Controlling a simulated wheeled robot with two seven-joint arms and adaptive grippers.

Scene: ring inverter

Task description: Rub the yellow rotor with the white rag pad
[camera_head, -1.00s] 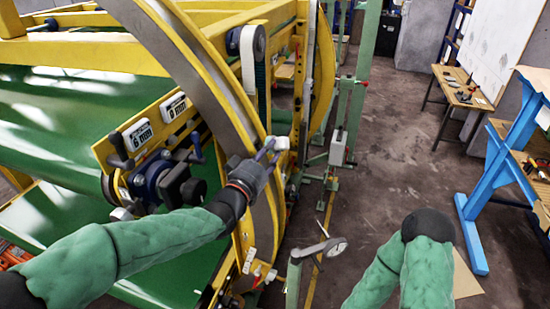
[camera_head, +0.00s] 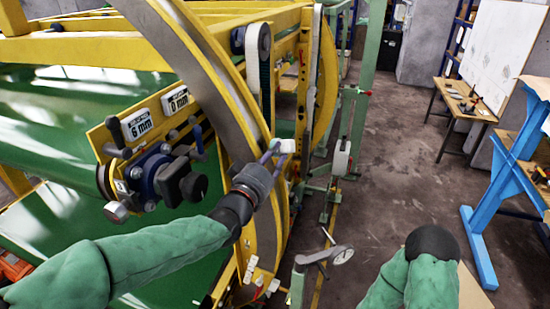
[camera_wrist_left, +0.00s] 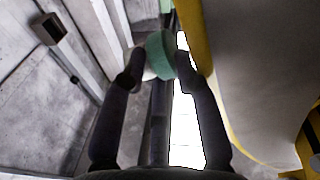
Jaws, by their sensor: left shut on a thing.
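The yellow rotor (camera_head: 212,78) is a large upright ring with a grey metal band, left of the middle in the head view. My left gripper (camera_head: 276,152) is at the ring's lower right edge, shut on the small white rag pad (camera_head: 287,146). In the left wrist view, the two dark fingers (camera_wrist_left: 163,66) close on a pale and teal piece (camera_wrist_left: 160,55). The ring's yellow edge and grey face (camera_wrist_left: 245,70) are just right of the fingers. I cannot tell whether the pad touches the ring. My right arm shows at lower right; its gripper does not show.
A dark clamp unit with knobs (camera_head: 170,178) and thickness plates (camera_head: 138,124) stands left of the ring. A dial gauge (camera_head: 342,255) on a green post is at lower centre. A blue stand (camera_head: 480,240) and benches are at right. The floor between is clear.

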